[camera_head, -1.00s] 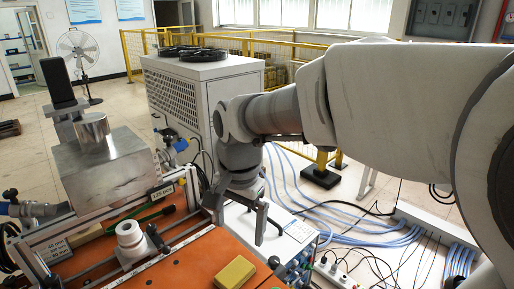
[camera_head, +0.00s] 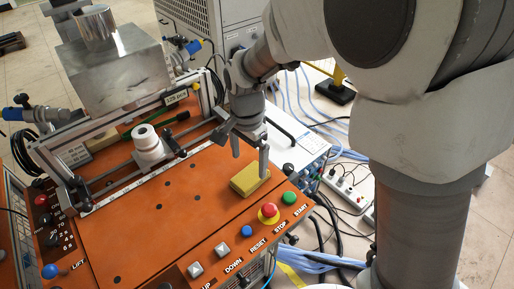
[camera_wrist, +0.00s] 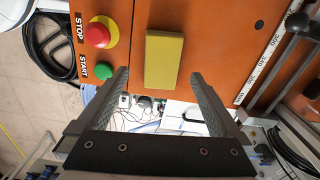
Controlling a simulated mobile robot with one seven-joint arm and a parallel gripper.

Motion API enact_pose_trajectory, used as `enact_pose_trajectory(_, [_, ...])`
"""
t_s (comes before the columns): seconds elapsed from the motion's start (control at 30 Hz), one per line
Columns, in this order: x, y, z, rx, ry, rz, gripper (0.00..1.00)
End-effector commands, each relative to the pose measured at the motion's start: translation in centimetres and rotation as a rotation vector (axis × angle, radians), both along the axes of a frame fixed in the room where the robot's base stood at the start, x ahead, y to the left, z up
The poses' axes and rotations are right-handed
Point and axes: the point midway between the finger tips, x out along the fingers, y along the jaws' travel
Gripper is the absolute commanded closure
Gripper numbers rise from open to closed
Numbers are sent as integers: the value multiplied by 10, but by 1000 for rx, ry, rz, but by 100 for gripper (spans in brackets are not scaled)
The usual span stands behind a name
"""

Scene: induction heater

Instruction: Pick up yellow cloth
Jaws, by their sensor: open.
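The yellow cloth (camera_head: 250,180) is a small folded block lying on the orange panel (camera_head: 190,200), near its right edge. It shows whole in the wrist view (camera_wrist: 164,60), upright in the picture. My gripper (camera_head: 250,165) is open and empty, its fingertips close to the cloth in the head view. In the wrist view my gripper's fingers (camera_wrist: 160,78) point toward the cloth from below, one on each side. The gap between them is wider than the cloth. I cannot tell how high the fingertips are above the panel.
A red stop button (camera_head: 268,211) and a green start button (camera_head: 290,198) stand beside the cloth. A white cylindrical part (camera_head: 148,143) and a metal rail lie to the left. A metal block (camera_head: 118,75) stands behind. The panel's middle is clear.

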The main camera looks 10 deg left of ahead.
Motion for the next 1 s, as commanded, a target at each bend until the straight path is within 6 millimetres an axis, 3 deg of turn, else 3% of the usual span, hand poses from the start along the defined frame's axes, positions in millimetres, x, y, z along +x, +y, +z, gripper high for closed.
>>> enact_pose_trajectory(0.27, [0, 0, -23, 0, 1, -1, 0])
enact_pose_trajectory(0.57, [3, 2, -64, -1, 2, -1, 0])
enact_pose_trajectory(0.87, [4, 2, -68, 0, 0, -1, 0])
enact_pose_trajectory(1.0, [4, 2, -68, 0, 0, -1, 23])
